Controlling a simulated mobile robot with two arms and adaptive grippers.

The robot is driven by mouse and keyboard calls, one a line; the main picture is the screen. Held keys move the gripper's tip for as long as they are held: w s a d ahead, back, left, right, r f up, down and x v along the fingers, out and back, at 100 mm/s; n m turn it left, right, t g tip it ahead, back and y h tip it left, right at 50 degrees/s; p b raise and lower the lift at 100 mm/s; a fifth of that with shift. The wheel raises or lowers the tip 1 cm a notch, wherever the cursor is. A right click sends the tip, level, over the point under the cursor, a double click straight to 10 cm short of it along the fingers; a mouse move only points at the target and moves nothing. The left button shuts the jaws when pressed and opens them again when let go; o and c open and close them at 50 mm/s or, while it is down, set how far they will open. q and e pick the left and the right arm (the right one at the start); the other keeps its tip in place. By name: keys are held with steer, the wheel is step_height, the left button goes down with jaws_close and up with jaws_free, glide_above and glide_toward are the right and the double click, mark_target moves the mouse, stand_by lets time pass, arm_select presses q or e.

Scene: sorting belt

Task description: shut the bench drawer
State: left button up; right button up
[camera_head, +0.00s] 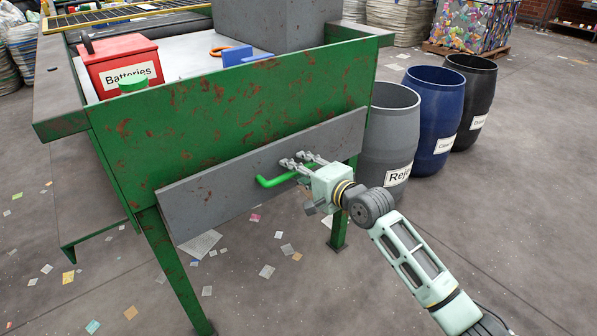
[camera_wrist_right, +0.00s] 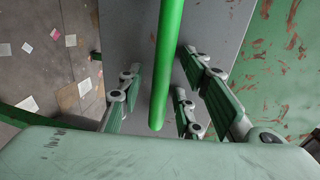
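The bench drawer (camera_head: 225,185) has a grey, rust-flecked front on the near side of the green bench (camera_head: 235,95). Its front seems to stand a little proud of the bench; how far is hard to tell. A green bar handle (camera_head: 270,181) is fixed to it. My right gripper (camera_head: 304,160) is at the right end of the handle, close to the drawer front. In the right wrist view the handle (camera_wrist_right: 165,60) runs between the spread fingers (camera_wrist_right: 158,88), with gaps on both sides. My left gripper is not in view.
On the bench are a red Batteries box (camera_head: 122,66), a grey block (camera_head: 275,22) and a blue item (camera_head: 238,55). Grey (camera_head: 390,125), blue (camera_head: 436,115) and black (camera_head: 473,95) barrels stand to the right. Paper scraps litter the floor; the floor in front is otherwise clear.

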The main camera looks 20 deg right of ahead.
jaws_close()
stand_by(0.3)
stand_by(0.4)
